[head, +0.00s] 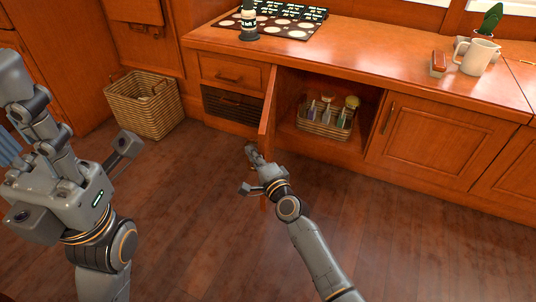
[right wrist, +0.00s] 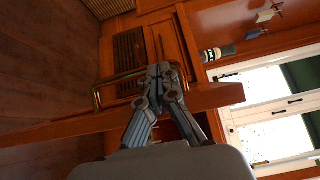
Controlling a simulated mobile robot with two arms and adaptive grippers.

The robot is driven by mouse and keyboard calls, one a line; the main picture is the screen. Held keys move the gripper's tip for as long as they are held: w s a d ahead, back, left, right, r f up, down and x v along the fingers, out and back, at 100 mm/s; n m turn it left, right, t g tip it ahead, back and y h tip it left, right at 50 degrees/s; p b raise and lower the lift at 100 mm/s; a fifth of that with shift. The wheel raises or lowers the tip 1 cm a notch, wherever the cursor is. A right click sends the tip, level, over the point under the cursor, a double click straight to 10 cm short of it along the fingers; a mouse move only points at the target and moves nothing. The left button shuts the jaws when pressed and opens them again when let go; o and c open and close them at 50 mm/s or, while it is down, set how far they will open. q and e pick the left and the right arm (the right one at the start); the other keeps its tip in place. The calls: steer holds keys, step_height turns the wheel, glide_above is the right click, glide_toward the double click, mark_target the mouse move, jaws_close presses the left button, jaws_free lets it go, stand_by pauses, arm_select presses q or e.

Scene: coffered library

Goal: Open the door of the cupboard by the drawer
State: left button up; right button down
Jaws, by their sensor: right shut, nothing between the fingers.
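The cupboard (head: 292,135) below the counter stands open, and its wooden door (head: 268,115) swings out toward me, seen almost edge-on. The door edge crosses the right wrist view (right wrist: 215,97), with a brass-coloured handle (right wrist: 97,100) beside it. My right gripper (head: 250,150) is shut and empty at the lower free edge of the door. In the right wrist view its closed fingertips (right wrist: 158,70) overlap the door edge; I cannot tell whether they touch. The drawer (head: 232,75) left of the cupboard is closed. My left gripper (head: 45,135) is near the camera, its fingers unclear.
A basket (head: 325,122) with bottles stands inside the cupboard. A wicker basket (head: 145,108) stands on the floor at left. The floor before the cupboards is clear.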

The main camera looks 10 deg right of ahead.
steer(key=shift+w+a, duration=0.35)
steer(key=shift+a, duration=0.45)
steer(key=shift+w+a, duration=0.3)
steer(key=shift+a, duration=0.45)
steer(key=shift+w+a, duration=0.35)
steer(key=shift+a, duration=0.45)
